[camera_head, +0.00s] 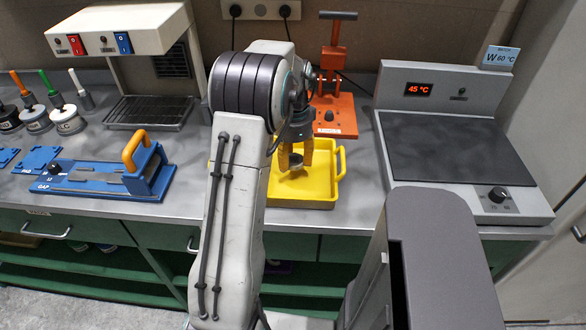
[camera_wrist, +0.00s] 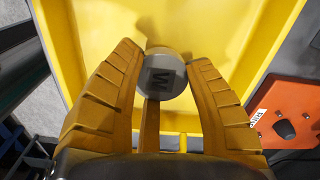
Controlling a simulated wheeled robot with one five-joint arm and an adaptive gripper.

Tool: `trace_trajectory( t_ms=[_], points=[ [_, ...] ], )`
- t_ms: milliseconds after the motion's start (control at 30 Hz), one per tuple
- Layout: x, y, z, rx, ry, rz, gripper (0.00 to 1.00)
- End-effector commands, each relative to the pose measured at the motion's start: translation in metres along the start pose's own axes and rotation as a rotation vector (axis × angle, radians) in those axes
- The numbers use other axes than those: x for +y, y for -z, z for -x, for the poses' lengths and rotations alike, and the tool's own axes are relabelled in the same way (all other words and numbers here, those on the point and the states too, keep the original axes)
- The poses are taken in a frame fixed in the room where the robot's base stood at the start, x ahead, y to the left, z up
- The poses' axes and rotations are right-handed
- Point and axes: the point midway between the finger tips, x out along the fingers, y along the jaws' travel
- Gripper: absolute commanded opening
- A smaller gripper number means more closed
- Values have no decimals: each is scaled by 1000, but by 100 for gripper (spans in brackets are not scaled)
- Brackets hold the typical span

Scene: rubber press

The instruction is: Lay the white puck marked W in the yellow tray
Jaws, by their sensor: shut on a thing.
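The yellow tray (camera_head: 318,189) stands on the bench in the middle of the head view. It fills most of the wrist view (camera_wrist: 95,20). My gripper (camera_head: 293,163) is over the tray and points down. My arm hides the left part of the tray in the head view.
An orange hand press (camera_head: 333,115) stands right behind the tray. A hotplate (camera_head: 445,150) reading 45 °C is at the right, with a W 60 °C card (camera_head: 500,58). Several coloured-handled tools stand far left.

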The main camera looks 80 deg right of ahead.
Motion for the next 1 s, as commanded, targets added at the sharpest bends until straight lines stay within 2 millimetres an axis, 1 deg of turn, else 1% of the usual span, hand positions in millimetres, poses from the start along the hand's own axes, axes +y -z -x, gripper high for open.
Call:
trace_trajectory(
  t_ms=[133, 300, 433, 967, 1000],
  points=[
    [0, -2, -5, -1, -2, -1, 15],
    [0, -2, -26, -2, -4, -1, 15],
    [0, -2, -37, -2, -3, 0, 15],
    [0, -2, -46, 0, -1, 0, 15],
    [0, -2, -44, 0, -1, 0, 52]
  ],
)
